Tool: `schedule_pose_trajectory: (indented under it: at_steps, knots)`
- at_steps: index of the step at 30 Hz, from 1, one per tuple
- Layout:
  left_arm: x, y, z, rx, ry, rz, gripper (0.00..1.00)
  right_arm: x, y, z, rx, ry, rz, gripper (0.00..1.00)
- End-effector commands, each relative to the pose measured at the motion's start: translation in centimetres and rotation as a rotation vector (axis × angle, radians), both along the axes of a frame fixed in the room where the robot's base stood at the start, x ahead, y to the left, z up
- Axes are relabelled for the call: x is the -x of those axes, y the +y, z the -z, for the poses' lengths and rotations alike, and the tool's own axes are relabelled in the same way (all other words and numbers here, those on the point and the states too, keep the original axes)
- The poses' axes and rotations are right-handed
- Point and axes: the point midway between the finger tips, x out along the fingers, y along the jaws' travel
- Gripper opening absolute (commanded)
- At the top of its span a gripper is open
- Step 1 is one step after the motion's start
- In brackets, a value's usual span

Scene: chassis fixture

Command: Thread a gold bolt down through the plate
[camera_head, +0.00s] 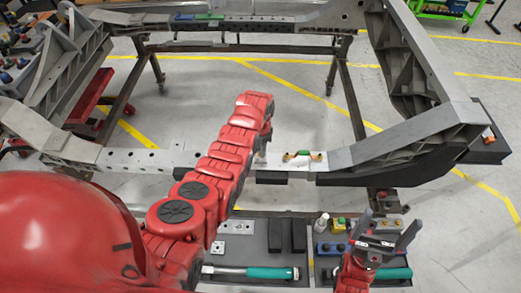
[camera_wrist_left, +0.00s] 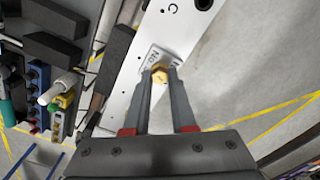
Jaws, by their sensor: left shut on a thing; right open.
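A gold bolt (camera_wrist_left: 157,74) is between the fingertips of my left gripper (camera_wrist_left: 160,77), which is shut on it, in the left wrist view. Its head faces the camera, and its shank is hidden. A small pale plate (camera_wrist_left: 148,57) with printed lettering lies on the chassis rail (camera_wrist_left: 177,24), just past the bolt. I cannot tell whether the bolt is in a hole of the plate. In the head view my red left arm hides most of this spot. My right gripper (camera_head: 389,232) is open and empty above the tool trays at the lower right.
A green piece with gold ends (camera_head: 302,154) lies on the rail (camera_head: 335,158) right of my left arm. Trays below hold a teal-handled torque wrench (camera_head: 262,273), black blocks (camera_head: 287,236), a white bottle (camera_head: 321,222) and a blue holder (camera_head: 330,248).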

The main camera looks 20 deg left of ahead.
Motion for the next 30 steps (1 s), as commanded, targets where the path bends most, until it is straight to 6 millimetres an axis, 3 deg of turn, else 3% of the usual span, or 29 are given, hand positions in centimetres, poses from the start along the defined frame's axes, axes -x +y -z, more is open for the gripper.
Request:
schedule_pose_trajectory:
  at_steps: [9, 15, 26, 30]
  knots:
    - [0.5, 0.0, 0.6, 0.004, 0.013, 0.63, 0.0, 0.0, 0.0, -0.1, 0.0, 0.0, 0.0, 0.97]
    - [0.7, -0.1, 0.8, 0.009, 0.018, 0.956, 0.0, 0.0, 0.0, -0.6, 0.0, 0.0, 0.0, 0.97]
    - [0.5, -0.1, 0.9, 0.007, 0.014, 1.025, 0.0, 0.0, 0.0, -0.6, 0.0, 0.0, 0.0, 0.97]
    - [0.6, -0.1, 0.7, 0.01, 0.017, 1.167, 0.0, 0.0, 0.0, -1.1, 0.0, 0.0, 0.0, 0.97]
